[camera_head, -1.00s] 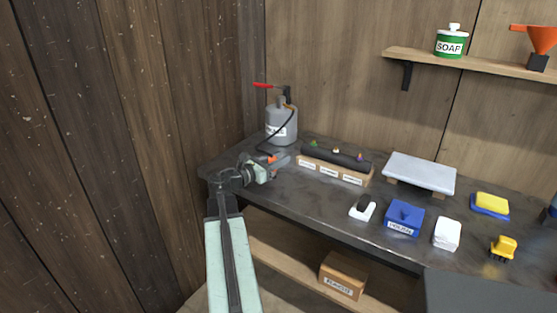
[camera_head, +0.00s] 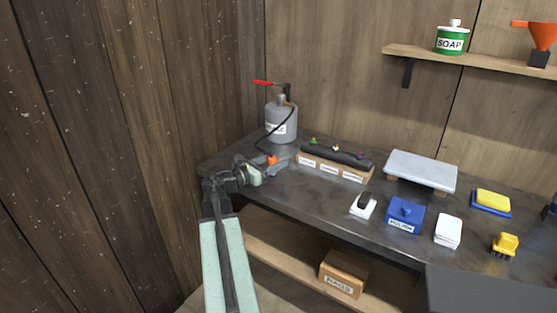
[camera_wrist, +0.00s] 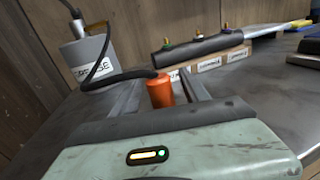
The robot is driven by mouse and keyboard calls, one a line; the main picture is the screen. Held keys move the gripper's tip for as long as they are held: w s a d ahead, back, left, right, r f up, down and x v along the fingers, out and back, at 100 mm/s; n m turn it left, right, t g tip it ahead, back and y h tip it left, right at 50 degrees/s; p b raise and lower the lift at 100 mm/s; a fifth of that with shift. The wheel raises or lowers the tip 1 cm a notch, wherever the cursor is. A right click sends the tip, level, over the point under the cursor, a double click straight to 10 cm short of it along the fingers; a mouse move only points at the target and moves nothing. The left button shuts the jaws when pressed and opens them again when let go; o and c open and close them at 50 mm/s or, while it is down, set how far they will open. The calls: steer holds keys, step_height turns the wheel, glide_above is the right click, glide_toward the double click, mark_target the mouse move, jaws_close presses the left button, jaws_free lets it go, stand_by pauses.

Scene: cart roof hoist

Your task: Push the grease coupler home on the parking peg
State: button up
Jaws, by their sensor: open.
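The orange grease coupler (camera_head: 272,160) is at the end of a black hose near the bench's left end. In the wrist view the coupler (camera_wrist: 160,92) stands nearly upright between the two grey fingers of my gripper (camera_wrist: 164,84). The fingers are open, with a visible gap on each side of the coupler. In the head view my gripper (camera_head: 268,168) is low over the bench at the coupler. The parking peg cannot be made out; the coupler and my gripper hide the spot below it. How far down the coupler sits cannot be told.
The grey grease can (camera_head: 281,124), with a red lever, stands behind the coupler. A wooden block with a dark bar and coloured fittings (camera_head: 335,166) is close on the right. A white-and-black item (camera_head: 362,205) and blue box (camera_head: 404,216) are farther right. A plank wall is left.

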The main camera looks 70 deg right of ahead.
steer(key=v, duration=0.5)
steer(key=shift+w+a, duration=0.2)
steer(key=shift+a, duration=0.15)
steer(key=shift+w, duration=0.1)
